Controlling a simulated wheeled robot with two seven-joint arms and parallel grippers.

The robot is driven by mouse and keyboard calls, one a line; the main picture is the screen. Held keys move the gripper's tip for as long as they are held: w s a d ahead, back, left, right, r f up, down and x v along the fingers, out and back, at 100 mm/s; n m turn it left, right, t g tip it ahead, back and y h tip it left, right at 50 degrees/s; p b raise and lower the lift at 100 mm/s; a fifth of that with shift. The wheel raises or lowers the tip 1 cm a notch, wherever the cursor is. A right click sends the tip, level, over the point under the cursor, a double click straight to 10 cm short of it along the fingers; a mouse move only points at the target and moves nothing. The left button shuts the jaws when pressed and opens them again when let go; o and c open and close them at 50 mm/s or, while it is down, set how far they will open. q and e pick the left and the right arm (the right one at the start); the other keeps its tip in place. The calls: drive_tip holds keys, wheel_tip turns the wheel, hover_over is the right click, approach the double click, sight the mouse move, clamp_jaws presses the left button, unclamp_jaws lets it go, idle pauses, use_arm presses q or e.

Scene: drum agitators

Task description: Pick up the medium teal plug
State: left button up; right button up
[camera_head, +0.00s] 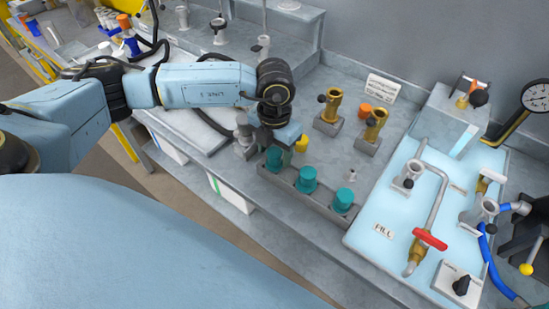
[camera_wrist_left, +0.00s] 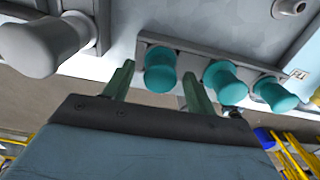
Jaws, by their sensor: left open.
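Three teal plugs sit in a row in a grey tray (camera_head: 325,209) on the bench: a left one (camera_head: 274,158), a middle one (camera_head: 307,179) and a right one (camera_head: 343,201). My left gripper (camera_head: 286,150) is open at the left plug. The middle plug (camera_wrist_left: 225,83) and right plug (camera_wrist_left: 276,95) are outside the fingers.
A grey fitting (camera_head: 244,138) stands just left of the tray, large in the left wrist view (camera_wrist_left: 45,45). A yellow knob (camera_head: 301,143) is close behind the gripper. Brass fittings (camera_head: 329,105) stand further back. A pale panel with pipes and a red valve handle (camera_head: 430,239) is at right.

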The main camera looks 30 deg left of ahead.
sight(274, 151)
use_arm(q)
wheel_tip(274, 151, down, 2)
drive_tip(key=shift+f, duration=0.1)
drive_tip(key=c, duration=1)
wheel_tip(274, 151, up, 10)
drive_tip(key=shift+r, duration=0.1)
